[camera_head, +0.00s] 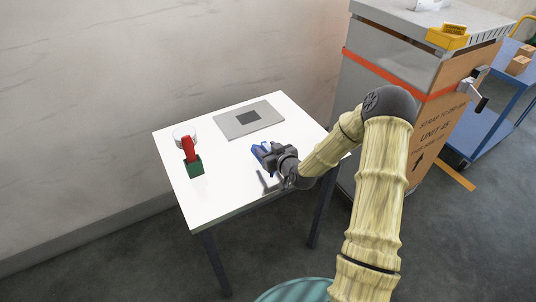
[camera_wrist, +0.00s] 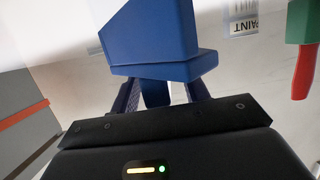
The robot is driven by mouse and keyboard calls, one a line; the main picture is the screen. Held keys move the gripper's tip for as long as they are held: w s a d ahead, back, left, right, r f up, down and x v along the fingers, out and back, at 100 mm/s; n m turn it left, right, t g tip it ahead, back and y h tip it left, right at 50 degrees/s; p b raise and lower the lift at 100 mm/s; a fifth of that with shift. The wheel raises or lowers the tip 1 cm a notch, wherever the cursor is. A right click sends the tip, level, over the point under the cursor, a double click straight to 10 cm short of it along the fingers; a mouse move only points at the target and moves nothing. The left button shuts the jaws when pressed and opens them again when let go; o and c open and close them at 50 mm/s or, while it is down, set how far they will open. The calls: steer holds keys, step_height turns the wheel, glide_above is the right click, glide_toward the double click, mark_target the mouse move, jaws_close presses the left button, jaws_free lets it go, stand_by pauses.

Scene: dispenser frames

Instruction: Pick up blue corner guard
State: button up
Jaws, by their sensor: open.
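The blue corner guard (camera_head: 257,150) lies on the white table (camera_head: 225,195), partly hidden by my gripper (camera_head: 268,158) in the head view. In the wrist view the blue corner guard (camera_wrist: 150,35) fills the top middle, right in front of my gripper (camera_wrist: 160,90). The two dark fingers show on the left and right of its lower part, apart from each other. The guard covers the fingertips, so I cannot tell whether they touch it.
A green block with a red handle (camera_head: 190,150) and a white round can (camera_head: 180,132) stand at the table's left. A grey plate (camera_head: 230,127) lies at the back. A strapped cabinet (camera_head: 385,65) stands at right.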

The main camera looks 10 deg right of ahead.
steer(key=shift+s+d, duration=0.1)
stand_by(0.4)
jaws_close()
steer(key=shift+r, duration=0.45)
step_height(320, 180, up, 9)
steer(key=shift+r, duration=0.1)
stand_by(0.6)
